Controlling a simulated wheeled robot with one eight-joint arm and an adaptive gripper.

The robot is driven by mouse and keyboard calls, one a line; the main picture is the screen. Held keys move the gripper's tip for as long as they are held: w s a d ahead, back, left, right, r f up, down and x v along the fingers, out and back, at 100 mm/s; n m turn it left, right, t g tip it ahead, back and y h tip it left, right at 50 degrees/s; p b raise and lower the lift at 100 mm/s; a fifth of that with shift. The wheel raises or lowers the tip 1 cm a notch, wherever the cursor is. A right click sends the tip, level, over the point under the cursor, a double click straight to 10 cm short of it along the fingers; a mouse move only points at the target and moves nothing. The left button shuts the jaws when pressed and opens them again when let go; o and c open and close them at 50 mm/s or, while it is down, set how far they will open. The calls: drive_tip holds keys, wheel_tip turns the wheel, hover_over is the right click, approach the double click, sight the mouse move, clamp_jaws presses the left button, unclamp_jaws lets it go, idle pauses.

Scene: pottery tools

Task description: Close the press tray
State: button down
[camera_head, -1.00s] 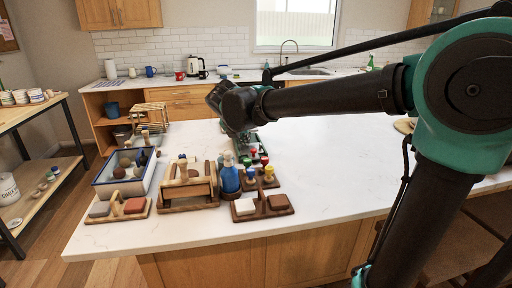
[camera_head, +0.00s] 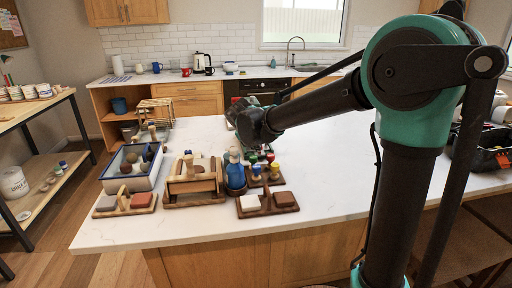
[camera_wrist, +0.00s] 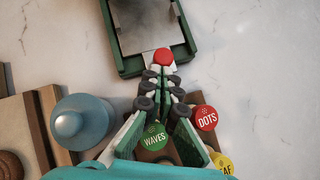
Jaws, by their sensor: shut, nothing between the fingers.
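In the wrist view the press (camera_wrist: 121,52) is a green frame around a grey metal plate (camera_wrist: 150,24). A red knob (camera_wrist: 163,56) sits on a pale tab at its near edge, in the middle. The tab seems to belong to the press tray, and how far the tray is out is hard to judge. My gripper (camera_wrist: 162,72) is shut and empty, its fingertips right at the near side of the red knob. I cannot tell whether they touch it. In the head view my wrist hides most of the press.
Stamps marked WAVES (camera_wrist: 154,137) and DOTS (camera_wrist: 205,117) stand just below and beside my fingers. A blue bottle (camera_head: 235,174) stands to the left. Wooden tool holders (camera_head: 194,185) and a blue-edged tray (camera_head: 112,184) lie further left. The countertop right of the press is clear.

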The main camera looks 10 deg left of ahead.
drive_tip(key=w, duration=0.2)
drive_tip(key=w+a, duration=0.1)
drive_tip(key=w, duration=0.1)
drive_tip(key=w+a, duration=0.1)
drive_tip(key=w, duration=0.1)
drive_tip(key=shift+w, duration=0.4)
